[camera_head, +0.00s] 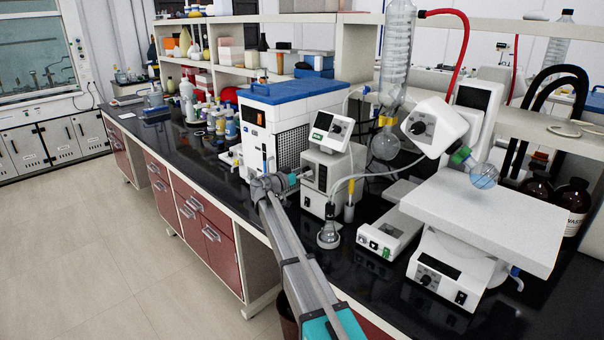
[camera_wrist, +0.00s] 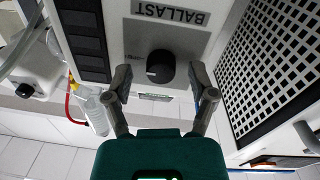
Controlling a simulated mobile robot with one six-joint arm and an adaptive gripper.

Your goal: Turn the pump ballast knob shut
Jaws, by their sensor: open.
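My gripper (camera_wrist: 161,77) is open, with one finger on each side of the knob. Small gaps seem to show beside the knob; I cannot tell whether a finger touches it. In the head view my gripper (camera_head: 285,181) is at the front of the white pump (camera_head: 313,203), and it hides the knob there.
A blue-topped box with a grille (camera_head: 290,130) stands close behind the pump. A small flask (camera_head: 328,236) stands in front of the pump, near my arm. A rotary evaporator with a white platform (camera_head: 485,217) is to the right. The floor (camera_head: 110,240) at left is clear.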

